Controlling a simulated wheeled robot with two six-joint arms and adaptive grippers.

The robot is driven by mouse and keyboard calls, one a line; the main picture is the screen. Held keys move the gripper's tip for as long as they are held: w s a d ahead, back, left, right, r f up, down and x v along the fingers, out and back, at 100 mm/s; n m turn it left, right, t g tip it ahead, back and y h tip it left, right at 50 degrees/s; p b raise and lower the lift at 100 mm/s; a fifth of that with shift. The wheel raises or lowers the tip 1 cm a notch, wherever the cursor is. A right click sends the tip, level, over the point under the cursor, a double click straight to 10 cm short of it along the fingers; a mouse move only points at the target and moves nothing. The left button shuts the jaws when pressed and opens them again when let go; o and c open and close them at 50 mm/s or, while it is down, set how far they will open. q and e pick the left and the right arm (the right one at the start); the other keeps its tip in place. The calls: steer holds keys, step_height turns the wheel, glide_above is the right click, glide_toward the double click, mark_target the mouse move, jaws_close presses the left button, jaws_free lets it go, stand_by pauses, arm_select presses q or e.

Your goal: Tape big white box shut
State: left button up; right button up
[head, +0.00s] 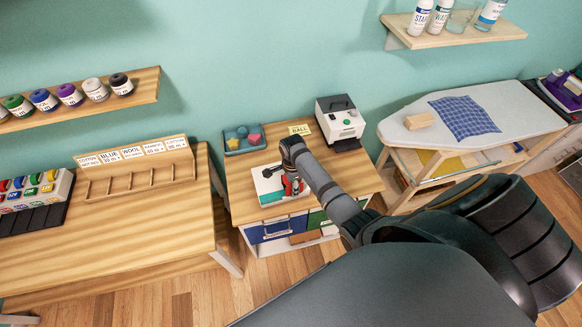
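A white box (268,184) sits near the front of the small wooden table in the middle of the head view. My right arm reaches in from the lower right, and its gripper (289,187) is over the right part of the box. Something red shows at the gripper, probably a tape tool, but it is too small to be sure. A dark piece lies across the box top beside it. The gripper and arm hide the right side of the box, and I cannot tell whether the flaps are closed. My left gripper is not in view.
The small table (238,192) also holds a teal tray (244,148) and a white device (341,126) at its back. A wooden workbench (110,232) stands at left, with a slotted rack (138,182). An ironing board (480,122) stands at right.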

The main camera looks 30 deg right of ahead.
steer(key=shift+s+d, duration=0.2)
steer(key=shift+d, duration=0.55)
steer(key=shift+s+d, duration=0.2)
steer(key=shift+d, duration=0.5)
steer(key=shift+s+d, duration=0.15)
steer(key=shift+d, duration=0.6)
steer(key=shift+s+d, duration=0.1)
steer(key=shift+d, duration=0.6)
steer(key=shift+r, duration=0.1)
steer(key=shift+r, duration=2.95)
